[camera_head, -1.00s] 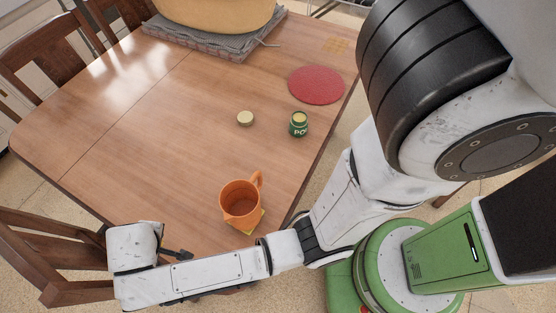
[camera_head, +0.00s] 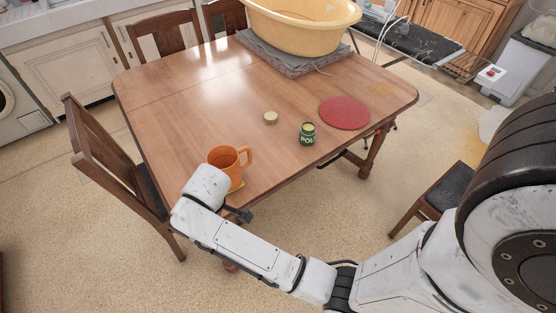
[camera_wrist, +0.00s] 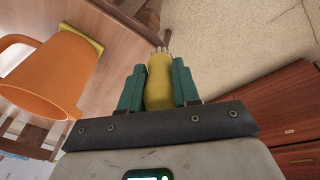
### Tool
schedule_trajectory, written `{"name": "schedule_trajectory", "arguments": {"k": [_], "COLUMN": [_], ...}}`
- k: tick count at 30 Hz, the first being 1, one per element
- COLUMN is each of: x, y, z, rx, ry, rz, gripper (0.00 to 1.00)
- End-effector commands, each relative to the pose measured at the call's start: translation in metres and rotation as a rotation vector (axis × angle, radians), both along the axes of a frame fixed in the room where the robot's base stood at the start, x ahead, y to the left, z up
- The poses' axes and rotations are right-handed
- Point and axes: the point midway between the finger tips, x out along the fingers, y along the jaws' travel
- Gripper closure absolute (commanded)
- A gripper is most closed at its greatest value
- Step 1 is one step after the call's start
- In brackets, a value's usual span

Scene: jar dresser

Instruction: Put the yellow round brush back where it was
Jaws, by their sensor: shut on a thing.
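In the wrist view, my gripper (camera_wrist: 157,88) is shut on the yellow round brush (camera_wrist: 159,80), between its two green fingers. Pale bristles show at the brush's far end, over the speckled floor beside the table edge. In the head view, the dark end of my gripper (camera_head: 238,213) is at the table's near edge, just below the orange mug; the brush cannot be made out there. The orange mug (camera_head: 224,160) stands upright on a yellow square (camera_head: 238,187). It also fills the left of the wrist view (camera_wrist: 52,75).
On the table (camera_head: 190,105) are an open green jar (camera_head: 307,136), a round lid (camera_head: 270,118), a red round mat (camera_head: 344,113) and a yellow tub (camera_head: 300,30) on grey cloth (camera_head: 290,58). Chairs stand around it. A reddish drawer unit (camera_wrist: 297,125) shows in the wrist view.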

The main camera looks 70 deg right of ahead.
Motion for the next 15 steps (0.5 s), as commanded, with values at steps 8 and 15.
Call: {"name": "schedule_trajectory", "arguments": {"k": [8, 15], "x": [-0.020, -0.060], "y": [-0.088, -0.163], "z": [0.028, 0.050], "rx": [0.018, 0.017], "ry": [0.074, 0.151], "rz": [0.271, 0.546], "gripper": [1.00, 1.00]}}
